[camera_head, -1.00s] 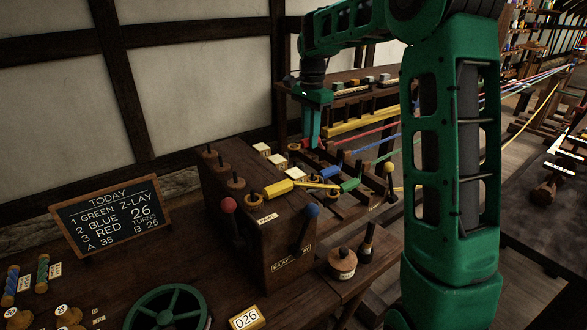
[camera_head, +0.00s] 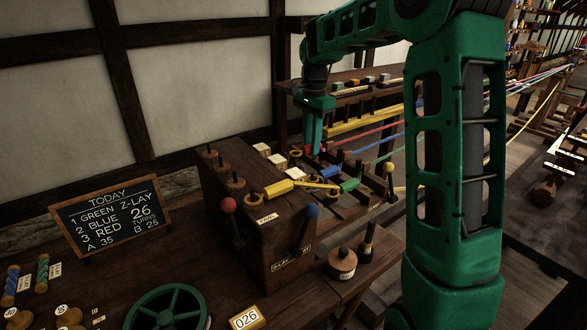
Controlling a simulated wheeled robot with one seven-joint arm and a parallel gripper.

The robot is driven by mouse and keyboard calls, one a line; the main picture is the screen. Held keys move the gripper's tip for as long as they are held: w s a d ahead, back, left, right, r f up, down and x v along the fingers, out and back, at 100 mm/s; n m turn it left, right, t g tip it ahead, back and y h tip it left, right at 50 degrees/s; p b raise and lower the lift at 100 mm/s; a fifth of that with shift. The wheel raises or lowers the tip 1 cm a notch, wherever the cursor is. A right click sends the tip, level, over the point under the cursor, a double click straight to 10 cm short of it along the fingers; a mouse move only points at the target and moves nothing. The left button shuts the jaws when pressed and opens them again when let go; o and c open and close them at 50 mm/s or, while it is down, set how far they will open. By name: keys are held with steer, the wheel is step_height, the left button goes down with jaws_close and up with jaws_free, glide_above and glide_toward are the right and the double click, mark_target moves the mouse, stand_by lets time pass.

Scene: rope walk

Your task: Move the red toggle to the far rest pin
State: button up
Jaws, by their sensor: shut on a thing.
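My gripper (camera_head: 314,148) is shut on the red toggle (camera_head: 307,150), low over the far end of the dark wooden box. Only a little red shows beside the fingers; the rest of the toggle is hidden. A red rope runs off to the right from there. Three dark pins on round wooden bases stand in a row along the box's left side. The far pin (camera_head: 209,152) is at the back, left of my gripper and apart from it, with nothing seen on it.
The yellow toggle (camera_head: 279,188), blue toggle (camera_head: 330,172) and green toggle (camera_head: 350,184) lie on or beside the box with their ropes. A red-knobbed lever (camera_head: 229,205) and a blue-knobbed lever (camera_head: 312,212) stand at the front. Pale blocks (camera_head: 277,161) sit between pins and gripper.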

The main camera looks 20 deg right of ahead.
steer(key=shift+f, duration=0.45)
steer(key=shift+f, duration=1.3)
steer(key=shift+f, duration=0.15)
steer(key=o, duration=1)
steer(key=shift+c, duration=0.2)
steer(key=shift+r, duration=4.05)
